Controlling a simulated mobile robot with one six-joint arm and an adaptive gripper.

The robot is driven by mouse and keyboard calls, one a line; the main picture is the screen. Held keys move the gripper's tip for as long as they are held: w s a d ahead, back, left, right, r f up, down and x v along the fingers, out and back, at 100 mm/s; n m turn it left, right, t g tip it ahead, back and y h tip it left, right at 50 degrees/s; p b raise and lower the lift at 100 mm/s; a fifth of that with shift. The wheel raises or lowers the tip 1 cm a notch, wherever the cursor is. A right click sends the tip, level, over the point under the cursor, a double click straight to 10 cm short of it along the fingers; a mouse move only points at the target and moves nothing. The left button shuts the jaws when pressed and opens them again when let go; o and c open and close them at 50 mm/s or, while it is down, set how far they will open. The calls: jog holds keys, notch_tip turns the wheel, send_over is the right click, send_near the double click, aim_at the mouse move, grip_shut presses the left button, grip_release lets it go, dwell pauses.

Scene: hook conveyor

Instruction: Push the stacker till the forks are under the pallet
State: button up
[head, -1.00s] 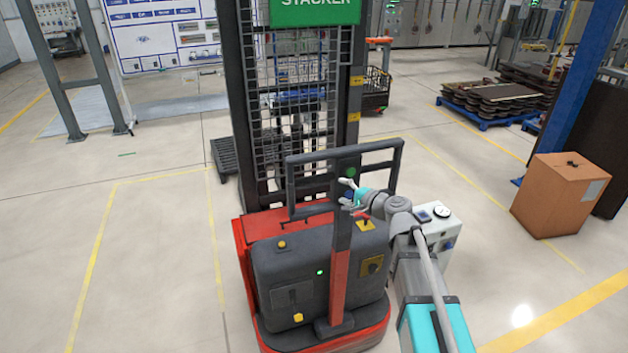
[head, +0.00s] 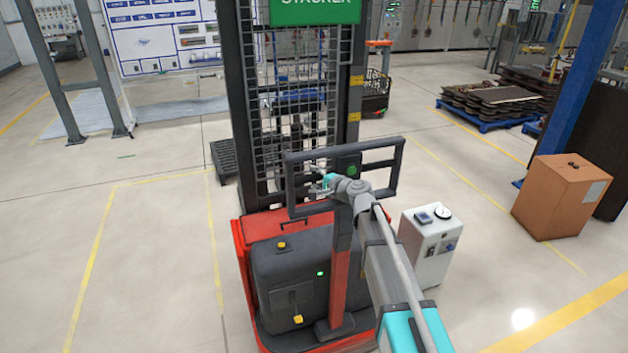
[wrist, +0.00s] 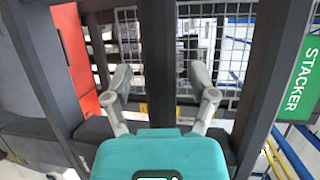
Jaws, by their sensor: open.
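The stacker has a red base (head: 238,240), a dark body (head: 285,265), a tall mesh mast and a green sign (head: 316,12). Its dark handle frame (head: 290,180) stands upright on a central post. My gripper (head: 322,180) is at the handle frame, open, over the frame's left half. In the wrist view, the two grey fingers of my gripper (wrist: 160,80) are spread, with a dark upright bar (wrist: 157,50) between them in the picture. I cannot tell whether they touch it. A dark slatted pallet (head: 224,160) shows behind the mast at left. The forks are hidden behind the mast.
Yellow floor lines (head: 100,240) mark a clear bay at left. A white cabinet with a gauge (head: 428,250) stands right of the stacker. A brown box (head: 562,200) and a blue post (head: 580,80) are further right. A loaded blue pallet (head: 490,122) lies at the back right.

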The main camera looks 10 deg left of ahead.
jog(key=shift+w+a+f, duration=0.1)
jog(key=shift+w+a, duration=0.1)
jog(key=shift+a, duration=0.1)
grip_shut()
